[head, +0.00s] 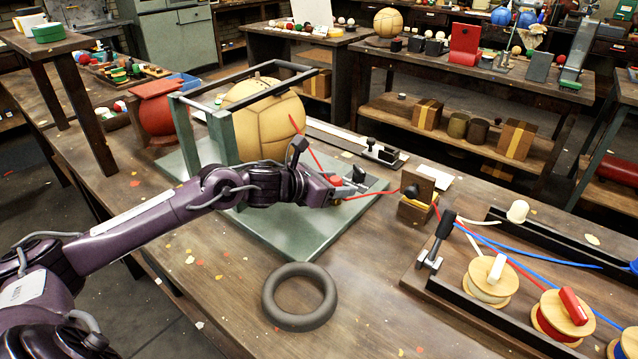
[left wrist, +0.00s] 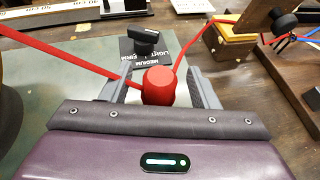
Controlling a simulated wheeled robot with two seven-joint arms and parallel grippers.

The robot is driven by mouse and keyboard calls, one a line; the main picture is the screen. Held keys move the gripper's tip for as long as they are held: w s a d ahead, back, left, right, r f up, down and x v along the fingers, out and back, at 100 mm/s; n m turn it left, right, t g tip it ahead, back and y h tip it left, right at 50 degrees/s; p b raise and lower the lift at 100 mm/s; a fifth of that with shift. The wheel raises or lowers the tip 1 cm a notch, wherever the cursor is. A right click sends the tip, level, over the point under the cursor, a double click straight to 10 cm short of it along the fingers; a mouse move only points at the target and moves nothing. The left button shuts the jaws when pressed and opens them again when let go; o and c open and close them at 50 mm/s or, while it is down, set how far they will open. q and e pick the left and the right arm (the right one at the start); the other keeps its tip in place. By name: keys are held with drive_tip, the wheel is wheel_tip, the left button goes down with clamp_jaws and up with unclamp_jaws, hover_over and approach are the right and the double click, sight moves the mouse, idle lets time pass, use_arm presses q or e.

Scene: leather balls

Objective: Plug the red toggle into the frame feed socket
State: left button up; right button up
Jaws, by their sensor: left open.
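The red toggle (left wrist: 160,86) is a short red cylinder with a rounded top, between the two grey fingers of my left gripper in the left wrist view. The fingers stand apart, with narrow gaps showing beside it. In the head view the toggle (head: 337,181) shows small and red at the tip of my left gripper (head: 343,190), over the right corner of the green frame base (head: 310,225). Red lace (left wrist: 62,56) runs from there to the leather ball (head: 262,122) and to the wooden guide block (head: 416,196). I cannot make out the feed socket; the toggle or gripper may cover it.
A black dial knob (left wrist: 146,38) with a printed label plate stands just beyond the toggle. A dark ring (head: 299,296) lies on the table in front of the base. A spool rack (head: 455,285) stands at right. Green posts (head: 222,135) and bars surround the ball.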

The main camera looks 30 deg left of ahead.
use_arm(q)
drive_tip(key=v, duration=0.2)
drive_tip(key=b+v, duration=0.1)
drive_tip(key=v, duration=0.1)
drive_tip(key=shift+s+a+f, duration=0.1)
drive_tip(key=shift+s+a, duration=0.15)
drive_tip(key=shift+a, duration=0.15)
drive_tip(key=shift+s, duration=0.25)
drive_tip(key=shift+s+r, duration=0.2)
drive_tip(key=shift+r, duration=0.2)
drive_tip(key=shift+s+a+r+p, duration=0.1)
drive_tip(key=shift+s+p, duration=0.05)
drive_tip(key=shift+p, duration=0.25)
drive_tip(key=shift+p+v, duration=0.5)
drive_tip(key=shift+v, duration=0.35)
use_arm(e)
drive_tip(key=shift+s+r, duration=0.1)
drive_tip(key=shift+s, duration=0.6)
